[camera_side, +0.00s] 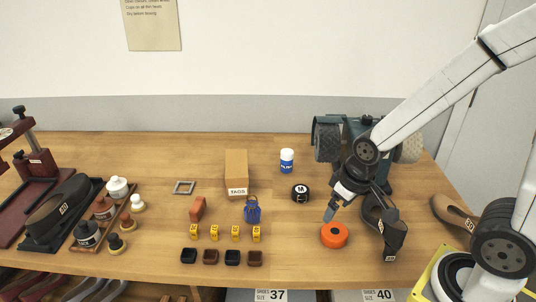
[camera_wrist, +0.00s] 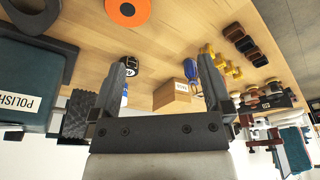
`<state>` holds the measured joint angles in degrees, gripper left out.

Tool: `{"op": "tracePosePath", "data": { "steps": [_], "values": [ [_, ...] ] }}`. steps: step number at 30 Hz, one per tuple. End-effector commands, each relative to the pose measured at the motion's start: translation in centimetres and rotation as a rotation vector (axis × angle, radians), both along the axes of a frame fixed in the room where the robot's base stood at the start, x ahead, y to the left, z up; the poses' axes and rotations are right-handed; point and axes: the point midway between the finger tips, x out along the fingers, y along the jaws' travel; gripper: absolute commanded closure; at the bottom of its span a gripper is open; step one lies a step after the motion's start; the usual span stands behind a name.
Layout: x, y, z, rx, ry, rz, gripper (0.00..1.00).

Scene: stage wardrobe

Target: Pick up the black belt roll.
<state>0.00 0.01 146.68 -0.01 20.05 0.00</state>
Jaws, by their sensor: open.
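The black belt roll (camera_side: 300,192), a small black coil with a white label marked M, lies on the wooden table at the middle right. In the wrist view the roll (camera_wrist: 132,66) shows beyond the left fingertip, partly hidden by it. My gripper (camera_side: 361,213) is open and empty above the table, to the right of the roll and apart from it. Its two fingers also show in the wrist view (camera_wrist: 162,66), with nothing gripped between them.
An orange ring-shaped roll (camera_side: 334,235) lies below my gripper. A white-and-blue bottle (camera_side: 287,161), a blue padlock-like object (camera_side: 252,211) and a cardboard tag box (camera_side: 236,172) stand nearby. A dark shoe form (camera_side: 390,238) and a polishing machine (camera_side: 326,142) are to the right.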

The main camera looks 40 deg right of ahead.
Motion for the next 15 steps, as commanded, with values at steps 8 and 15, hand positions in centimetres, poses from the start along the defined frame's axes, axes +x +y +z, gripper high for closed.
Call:
{"op": "tracePosePath", "data": {
  "steps": [8,15],
  "values": [
    [0.9,-0.2,0.0,0.01,0.008,-0.051,0.0],
    [4.7,-1.5,-0.3,0.051,0.046,-0.283,0.0]
  ]
}}
